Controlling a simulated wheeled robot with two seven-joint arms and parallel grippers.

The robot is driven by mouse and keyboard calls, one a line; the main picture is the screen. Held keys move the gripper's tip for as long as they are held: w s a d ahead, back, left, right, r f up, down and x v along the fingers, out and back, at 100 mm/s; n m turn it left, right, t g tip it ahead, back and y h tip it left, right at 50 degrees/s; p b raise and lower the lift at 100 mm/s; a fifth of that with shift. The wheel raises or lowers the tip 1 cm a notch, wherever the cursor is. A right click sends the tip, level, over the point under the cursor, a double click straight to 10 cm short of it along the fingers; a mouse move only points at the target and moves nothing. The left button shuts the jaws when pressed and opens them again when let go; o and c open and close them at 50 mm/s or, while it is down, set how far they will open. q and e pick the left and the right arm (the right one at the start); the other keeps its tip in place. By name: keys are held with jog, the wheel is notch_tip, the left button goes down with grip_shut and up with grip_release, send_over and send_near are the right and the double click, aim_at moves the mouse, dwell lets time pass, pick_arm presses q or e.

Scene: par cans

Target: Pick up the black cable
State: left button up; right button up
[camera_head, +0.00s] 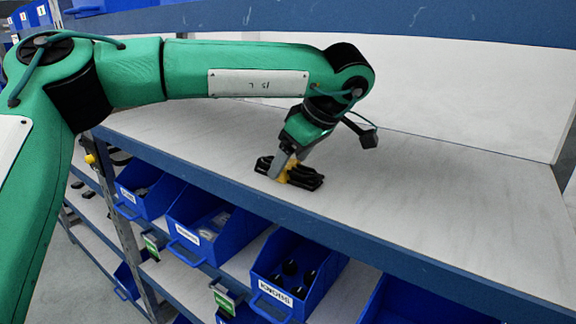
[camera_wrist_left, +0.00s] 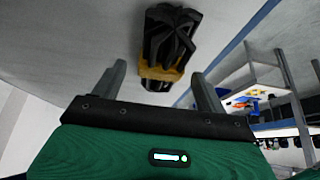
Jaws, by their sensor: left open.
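The black cable (camera_head: 308,178) is a folded bundle with a yellow band around its middle. It lies on the pale shelf top near its front edge. In the left wrist view the cable (camera_wrist_left: 170,38) is at the top centre, with its yellow band near the line between my fingers. My left gripper (camera_head: 284,172) reaches down at the cable from above, partly hiding it. In the left wrist view its jaws (camera_wrist_left: 158,82) are open, one finger on either side of the banded part, with gaps visible. My right gripper is in neither view.
The pale shelf board (camera_head: 450,200) is bare to the right of the cable. Its blue front edge (camera_head: 390,250) runs diagonally. Blue bins (camera_head: 215,235) with small parts stand on the level below. A blue beam (camera_head: 420,20) crosses above, and a white wall closes the back.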

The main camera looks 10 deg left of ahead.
pick_arm(q)
jog(key=shift+a+f, duration=0.2)
jog(key=shift+f, duration=0.25)
jog(key=shift+d, duration=0.2)
jog(key=shift+c, duration=0.6)
jog(key=c, duration=1.1)
jog(key=shift+c, duration=0.3)
jog(key=shift+a+r, duration=0.1)
